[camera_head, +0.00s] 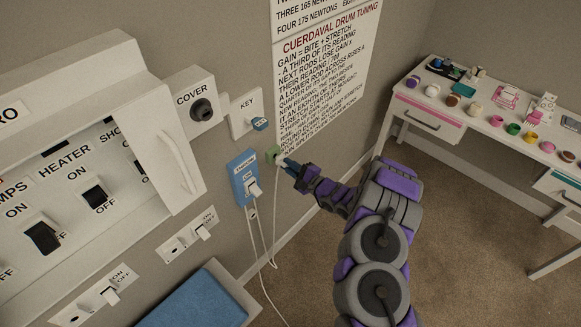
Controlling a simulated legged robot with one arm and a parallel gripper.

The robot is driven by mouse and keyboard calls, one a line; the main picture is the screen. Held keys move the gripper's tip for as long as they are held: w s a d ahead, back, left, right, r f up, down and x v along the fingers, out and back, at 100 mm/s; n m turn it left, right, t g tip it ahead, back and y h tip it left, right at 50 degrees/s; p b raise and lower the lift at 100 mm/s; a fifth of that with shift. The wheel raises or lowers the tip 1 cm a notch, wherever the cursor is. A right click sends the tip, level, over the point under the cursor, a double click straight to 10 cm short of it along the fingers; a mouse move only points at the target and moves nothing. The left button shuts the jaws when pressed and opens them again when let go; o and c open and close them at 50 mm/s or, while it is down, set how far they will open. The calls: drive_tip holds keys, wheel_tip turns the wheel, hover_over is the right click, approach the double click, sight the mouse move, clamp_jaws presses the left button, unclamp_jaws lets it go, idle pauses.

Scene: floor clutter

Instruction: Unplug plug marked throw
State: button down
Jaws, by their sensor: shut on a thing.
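My gripper (288,166) reaches in from the right and is shut at the green piece; the fingertips and exact contact are too small to see clearly. A pale cord (276,215) hangs below it.
A white switch panel (70,170) with an open cover stands left. COVER (200,110) and KEY (247,118) plates are above. A blue-topped box (205,303) is below. A white desk (480,115) with small items stands right. Carpet between is clear.

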drive_tip(key=shift+x, duration=1.15)
drive_tip(key=c, duration=1.1)
unclamp_jaws()
drive_tip(key=shift+o, duration=0.2)
drive_tip(key=p+v, duration=0.4)
drive_tip(key=v, duration=1.3)
drive_tip(key=shift+d+p, duration=0.25)
drive_tip(key=shift+p, duration=0.05)
drive_tip(key=shift+s, duration=0.1)
